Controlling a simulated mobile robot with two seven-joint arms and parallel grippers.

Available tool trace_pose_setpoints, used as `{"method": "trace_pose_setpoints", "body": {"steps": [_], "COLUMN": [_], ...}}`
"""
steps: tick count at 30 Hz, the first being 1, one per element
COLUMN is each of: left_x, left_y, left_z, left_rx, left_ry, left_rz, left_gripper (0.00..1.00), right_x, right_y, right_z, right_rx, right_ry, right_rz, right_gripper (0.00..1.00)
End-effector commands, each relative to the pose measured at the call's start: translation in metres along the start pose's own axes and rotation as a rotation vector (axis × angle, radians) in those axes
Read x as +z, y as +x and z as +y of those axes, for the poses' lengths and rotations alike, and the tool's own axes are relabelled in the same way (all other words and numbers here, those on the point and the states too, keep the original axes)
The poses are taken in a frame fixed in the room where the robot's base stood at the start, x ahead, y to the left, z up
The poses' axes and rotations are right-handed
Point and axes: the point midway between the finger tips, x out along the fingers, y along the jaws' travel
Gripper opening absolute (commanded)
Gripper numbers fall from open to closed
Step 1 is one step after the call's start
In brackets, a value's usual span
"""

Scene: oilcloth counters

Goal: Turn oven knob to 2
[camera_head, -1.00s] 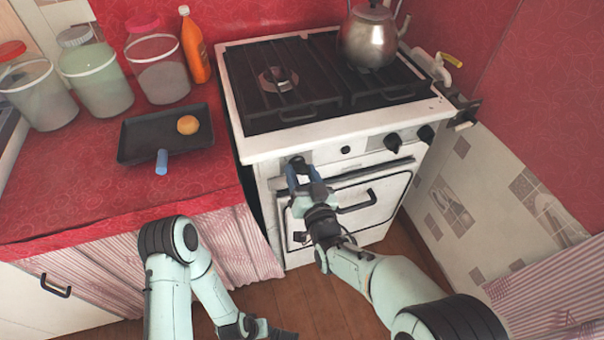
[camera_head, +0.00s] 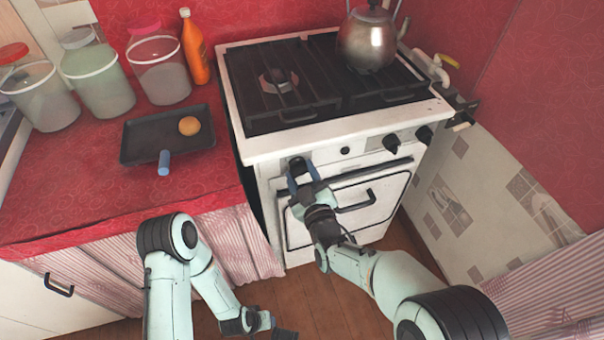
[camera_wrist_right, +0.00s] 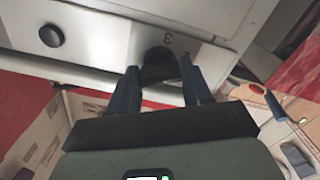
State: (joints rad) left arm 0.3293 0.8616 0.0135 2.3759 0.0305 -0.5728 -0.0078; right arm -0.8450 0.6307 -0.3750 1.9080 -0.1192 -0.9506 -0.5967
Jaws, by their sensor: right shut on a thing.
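The white oven (camera_head: 342,190) stands under the black stove top. Its leftmost black knob (camera_head: 297,165) is on the front panel, between the fingers of my right gripper (camera_head: 303,176). In the right wrist view the dark knob (camera_wrist_right: 158,64) sits between the two blue fingers of the right gripper (camera_wrist_right: 160,88), which are shut on it. A printed mark like a "3" shows on the panel just by the knob; the knob's pointer is hard to read. My left gripper (camera_head: 285,334) hangs low at the bottom edge, away from the oven; its jaws are not clear.
Other black knobs (camera_head: 391,143) sit to the right on the panel, above the oven door handle (camera_head: 357,203). A kettle (camera_head: 367,38) stands on the stove. A black pan (camera_head: 140,140) with a round orange-brown item, jars and an orange bottle (camera_head: 194,47) are on the red counter at left.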

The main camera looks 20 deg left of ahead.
Motion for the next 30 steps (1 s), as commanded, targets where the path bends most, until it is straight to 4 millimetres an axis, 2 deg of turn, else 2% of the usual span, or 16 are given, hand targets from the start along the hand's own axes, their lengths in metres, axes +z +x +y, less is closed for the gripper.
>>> {"method": "trace_pose_setpoints", "body": {"steps": [20,21,23,30], "left_x": [-0.0024,-0.0023,-0.0023,-0.0022], "left_y": [-0.0016,-0.0016,-0.0016,-0.0016], "left_z": [0.0021,0.0021,0.0021,0.002], "left_rx": [0.004,0.004,0.004,0.004], "left_ry": [0.002,0.002,0.002,0.002], "left_rz": [0.008,0.007,0.007,0.007], "left_gripper": [0.43,0.43,0.43,0.43], "right_x": [0.0,0.0,0.0001,0.0], "right_y": [0.0,0.0,0.0,-0.0001], "right_z": [0.0,0.0,0.0,-0.0001], "right_rx": [0.0,0.0,0.0,0.0], "right_ry": [-0.061,-0.061,-0.061,-0.06], "right_rz": [0.0,0.0,0.0,0.0], "right_gripper": [0.18,0.59,0.74,0.74]}}
